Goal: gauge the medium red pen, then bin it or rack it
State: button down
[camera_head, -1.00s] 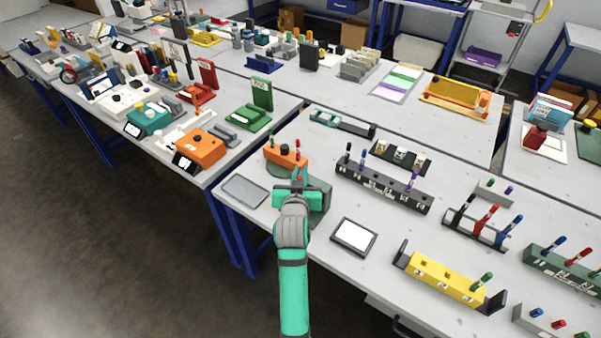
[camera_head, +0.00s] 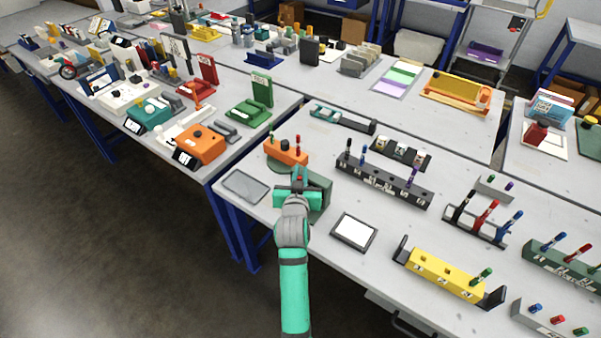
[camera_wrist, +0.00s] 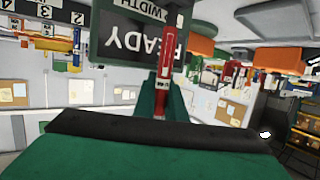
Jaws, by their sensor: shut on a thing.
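My gripper (camera_head: 297,197) is shut on a red pen (camera_wrist: 163,85), which stands between the fingertips in the wrist view. The fingers hide part of the pen. In the head view only a small red bit of it shows at the gripper. A dark green gauge (camera_head: 318,186) is right beside and behind my gripper. In the wrist view its dark screen (camera_wrist: 120,45) shows "READY" and "WIDTH", upside down. I cannot tell whether the pen touches the gauge.
A black rack (camera_head: 383,187) with several pens is to the right. A grey tray (camera_head: 245,187) lies left, a tablet (camera_head: 354,232) right in front. A yellow rack (camera_head: 445,275) stands nearer right.

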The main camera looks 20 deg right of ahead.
jog(key=shift+f, duration=0.2)
jog(key=c, duration=1.7)
grip_release()
jog(key=shift+c, duration=0.2)
jog(key=shift+d+f, duration=0.1)
jog(key=shift+s+f, duration=0.1)
jog(key=shift+s, duration=0.1)
jog(key=r+v, duration=0.1)
jog(key=v, duration=1)
jog(key=s+a+f+n+y, duration=0.1)
jog(key=s+a+f, duration=0.25)
jog(key=s, duration=0.25)
jog(key=s+a+f+n+t+y, duration=0.1)
jog(key=s+a+f, duration=0.25)
jog(key=s, duration=0.25)
jog(key=s+a+f+n+y, duration=0.1)
jog(key=s+a+f+y, duration=0.15)
jog(key=s+f, duration=0.3)
jog(key=s+a+r, duration=0.2)
jog(key=s+a, duration=0.1)
jog(key=s, duration=0.7)
jog(key=s+a+r+n+y, duration=0.1)
jog(key=s+a+r, duration=0.1)
jog(key=s, duration=0.8)
jog(key=shift+s+a+t, duration=0.3)
jog(key=shift+s+a, duration=0.1)
jog(key=shift+a, duration=0.15)
